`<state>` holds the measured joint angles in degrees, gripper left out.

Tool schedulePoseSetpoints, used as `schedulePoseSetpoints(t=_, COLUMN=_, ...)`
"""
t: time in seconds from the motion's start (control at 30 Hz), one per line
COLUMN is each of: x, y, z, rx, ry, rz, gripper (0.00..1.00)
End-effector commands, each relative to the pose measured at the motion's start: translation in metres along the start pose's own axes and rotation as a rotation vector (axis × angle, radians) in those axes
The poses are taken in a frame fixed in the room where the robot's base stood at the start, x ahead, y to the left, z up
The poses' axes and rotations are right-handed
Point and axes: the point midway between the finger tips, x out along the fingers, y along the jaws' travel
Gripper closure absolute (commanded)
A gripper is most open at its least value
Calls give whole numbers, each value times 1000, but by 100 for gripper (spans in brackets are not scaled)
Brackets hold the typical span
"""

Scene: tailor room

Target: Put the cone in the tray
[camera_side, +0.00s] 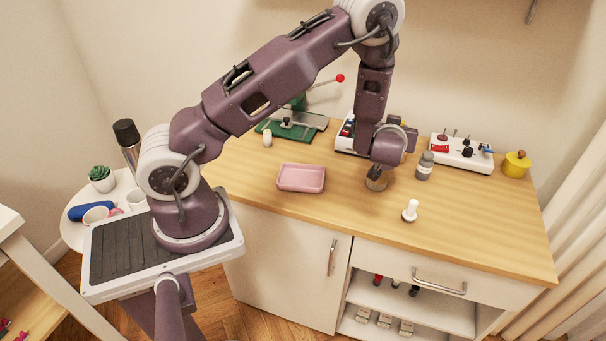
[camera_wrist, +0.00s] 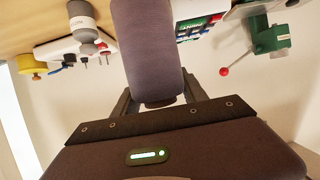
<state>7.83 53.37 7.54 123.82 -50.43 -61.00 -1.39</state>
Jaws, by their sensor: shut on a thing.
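My gripper (camera_side: 376,172) is low over the right-centre of the wooden counter, its fingers small and partly hidden by my wrist. In the wrist view my gripper (camera_wrist: 157,100) has a finger on each side of a large grey-purple thing with a rounded end, which I take to be the cone (camera_wrist: 148,50). It runs out of the top of the picture. The pink tray (camera_side: 301,178) lies on the counter, left of my gripper, and looks empty.
A grey bottle (camera_side: 424,166) stands close right of my gripper, and a white spool-like piece (camera_side: 410,210) stands in front. Behind are a white rack (camera_side: 462,153), a yellow pot (camera_side: 516,165) and a green machine (camera_side: 290,131). The counter between gripper and tray is clear.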

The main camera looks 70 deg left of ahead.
Motion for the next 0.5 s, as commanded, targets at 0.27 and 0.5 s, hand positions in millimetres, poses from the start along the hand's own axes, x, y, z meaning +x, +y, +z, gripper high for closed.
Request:
schedulePoseSetpoints(t=0.27, x=-39, y=-171, z=-4, rx=-210, ry=-1, rz=-508, gripper=97)
schedulePoseSetpoints(t=0.5, x=-67, y=-229, z=-4, rx=-279, ry=-2, rz=-679, gripper=97)
